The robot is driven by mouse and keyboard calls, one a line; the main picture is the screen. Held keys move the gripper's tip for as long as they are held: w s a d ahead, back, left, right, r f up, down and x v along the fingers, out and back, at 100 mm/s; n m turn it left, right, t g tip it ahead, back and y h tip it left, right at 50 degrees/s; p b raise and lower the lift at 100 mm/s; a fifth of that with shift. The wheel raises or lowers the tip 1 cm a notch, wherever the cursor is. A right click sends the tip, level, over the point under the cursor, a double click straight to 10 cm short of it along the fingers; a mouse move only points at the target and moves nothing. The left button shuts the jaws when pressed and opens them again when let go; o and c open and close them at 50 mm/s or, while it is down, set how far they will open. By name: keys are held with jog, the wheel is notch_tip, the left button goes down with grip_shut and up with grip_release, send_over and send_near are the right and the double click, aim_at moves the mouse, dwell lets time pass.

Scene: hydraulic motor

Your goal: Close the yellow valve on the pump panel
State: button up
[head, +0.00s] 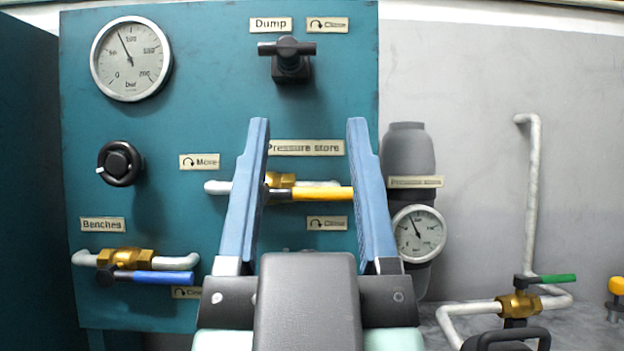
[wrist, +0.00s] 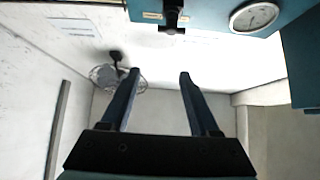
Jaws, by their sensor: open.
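The yellow valve's handle (head: 322,193) lies level on the teal pump panel (head: 120,215) under the "Pressure store" label (head: 306,147). It points right from a brass body (head: 284,180) on a white pipe. My gripper (head: 307,125) is open and empty, its two blue fingers pointing up in the head view. The handle shows between the fingers, and the right finger comes close to its right end in the picture. I cannot tell how far the fingers are from the panel. The wrist view shows the open fingers (wrist: 158,74) too; the yellow valve is not visible there.
The black Dump handle (head: 287,48) sits above the yellow valve. A blue-handled valve (head: 162,277) is at lower left, a black knob (head: 120,163) at left, and a gauge (head: 131,59) at upper left. A grey cylinder (head: 408,152) with a gauge stands right of the panel.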

jog(key=w+p, duration=0.1)
jog(key=p, duration=0.1)
jog(key=w+r+g+p, duration=0.1)
jog(key=p, duration=0.2)
jog(key=w+r+g+p, duration=0.1)
jog(key=p, duration=0.1)
jog(key=shift+w+d+r+p, duration=0.15)
jog(key=shift+d+p, duration=0.1)
jog(key=shift+p, duration=0.15)
grip_shut()
jog(key=shift+w+d+f+g+p, duration=0.2)
jog(key=shift+g+p, duration=1.05)
jog(key=shift+p, duration=3.4)
jog(key=shift+w+d+g+p, duration=0.35)
jog(key=shift+g+p, duration=0.95)
jog(key=shift+p, duration=3.4)
jog(key=shift+w+d+f+g+p, duration=0.1)
jog(key=shift+d+g+p, duration=0.75)
jog(key=shift+p, duration=3.8)
jog(key=shift+a+g, duration=0.4)
jog(key=shift+a, duration=0.05)
